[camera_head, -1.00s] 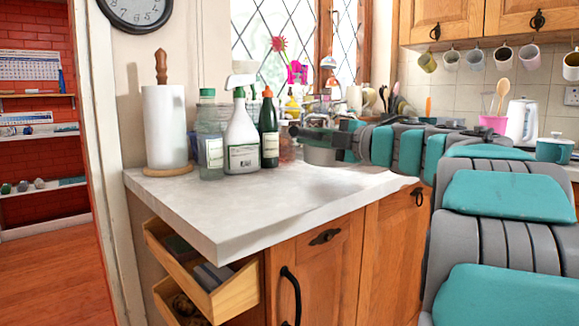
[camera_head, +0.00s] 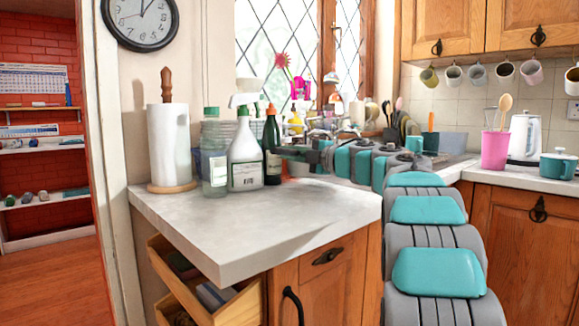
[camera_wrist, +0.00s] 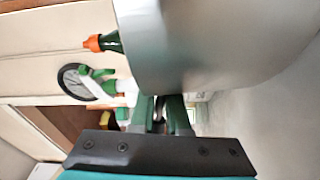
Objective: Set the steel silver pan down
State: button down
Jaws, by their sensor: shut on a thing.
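The steel silver pan (camera_wrist: 215,45) fills the upper right of the wrist view as a large smooth grey curved wall. My gripper (camera_wrist: 160,112) is below it there, its green fingers shut on the pan's edge or handle; the exact contact is hard to see. In the head view my gripper (camera_head: 285,151) reaches left over the counter, by the dark green bottle. I cannot clearly make out the pan in the head view; it seems hidden by the bottles or my arm. I cannot tell whether the pan touches the worktop.
The pale worktop (camera_head: 260,225) is bare at its front. A clear bottle (camera_head: 214,165), a white spray bottle (camera_head: 245,160), a dark green bottle (camera_head: 271,150) and a paper towel roll (camera_head: 169,145) stand at its back left. An open drawer (camera_head: 215,303) juts out below.

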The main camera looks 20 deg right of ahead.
jog(key=shift+w+f+b, duration=0.15)
jog(key=shift+f+b, duration=0.05)
jog(key=shift+f, duration=0.7)
jog(key=shift+w+f+b, duration=0.15)
jog(key=shift+f, duration=0.7)
jog(key=shift+f, duration=0.15)
jog(key=c, duration=0.9)
grip_release()
jog(key=shift+s, duration=0.1)
jog(key=v, duration=1.2)
jog(key=shift+b, duration=0.35)
